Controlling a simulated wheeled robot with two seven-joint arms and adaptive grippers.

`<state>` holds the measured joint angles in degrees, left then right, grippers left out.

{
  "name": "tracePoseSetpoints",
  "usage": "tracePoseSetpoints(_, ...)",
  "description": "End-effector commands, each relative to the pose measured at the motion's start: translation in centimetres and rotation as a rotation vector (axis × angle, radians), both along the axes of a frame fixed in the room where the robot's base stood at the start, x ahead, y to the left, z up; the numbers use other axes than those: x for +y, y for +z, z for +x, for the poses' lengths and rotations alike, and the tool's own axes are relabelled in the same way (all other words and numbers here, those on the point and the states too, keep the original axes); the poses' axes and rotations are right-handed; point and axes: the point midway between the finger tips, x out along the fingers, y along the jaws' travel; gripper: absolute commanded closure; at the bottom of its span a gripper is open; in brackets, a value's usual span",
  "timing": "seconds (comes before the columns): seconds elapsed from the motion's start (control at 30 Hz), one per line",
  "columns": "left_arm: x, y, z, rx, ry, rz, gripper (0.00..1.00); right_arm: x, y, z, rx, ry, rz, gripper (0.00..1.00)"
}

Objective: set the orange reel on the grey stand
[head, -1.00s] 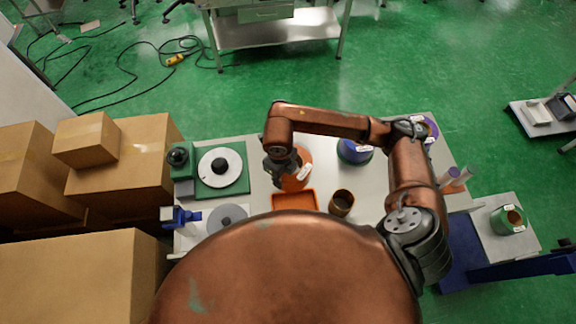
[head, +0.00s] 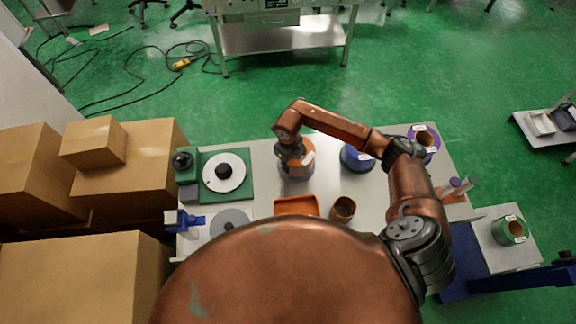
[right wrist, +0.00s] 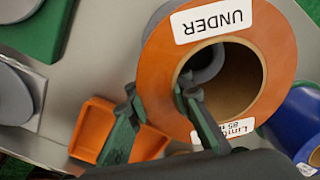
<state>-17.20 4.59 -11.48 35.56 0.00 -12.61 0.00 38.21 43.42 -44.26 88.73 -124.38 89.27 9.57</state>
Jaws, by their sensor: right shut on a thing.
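The orange reel (head: 308,159) with white labels is in my right gripper (head: 291,147) over the middle of the table. In the right wrist view one finger is inside the bore of the reel (right wrist: 268,42) and the other is outside, with the right gripper (right wrist: 160,112) shut across its wall. The grey stand (head: 296,174) shows just below the reel in the head view, mostly hidden. A grey round part of it (right wrist: 207,64) shows through the bore, off-centre to the upper left. I cannot tell whether reel and stand touch. My left gripper is out of view.
An orange tray (head: 297,200) and a brown cup-like roll (head: 343,209) are near the front. A blue reel (head: 356,158) and a purple reel (head: 432,141) stand to the right. A green base (head: 240,192) with a white disc is left. Cardboard boxes (head: 60,280) stand further left.

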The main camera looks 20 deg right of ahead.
Motion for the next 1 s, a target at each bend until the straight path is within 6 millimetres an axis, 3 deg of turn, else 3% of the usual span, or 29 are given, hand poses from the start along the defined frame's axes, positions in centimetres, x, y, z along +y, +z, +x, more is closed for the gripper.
tracePoseSetpoints(0.33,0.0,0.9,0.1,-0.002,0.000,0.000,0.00,-0.1,-3.1,0.5,-0.002,-0.001,0.002,1.00)
tracePoseSetpoints(0.73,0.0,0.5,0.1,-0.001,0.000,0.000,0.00,-0.2,-3.7,0.5,-0.003,0.000,0.001,1.00)
tracePoseSetpoints(0.77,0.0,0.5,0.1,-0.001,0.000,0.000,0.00,-0.2,-3.8,0.3,0.001,0.000,-0.001,0.78)
tracePoseSetpoints(0.83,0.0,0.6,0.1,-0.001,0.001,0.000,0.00,-0.2,-3.8,0.3,0.001,0.000,-0.001,0.73)
tracePoseSetpoints(1.0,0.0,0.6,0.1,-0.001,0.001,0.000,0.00,-0.2,-3.8,0.3,0.001,0.000,-0.001,0.73)
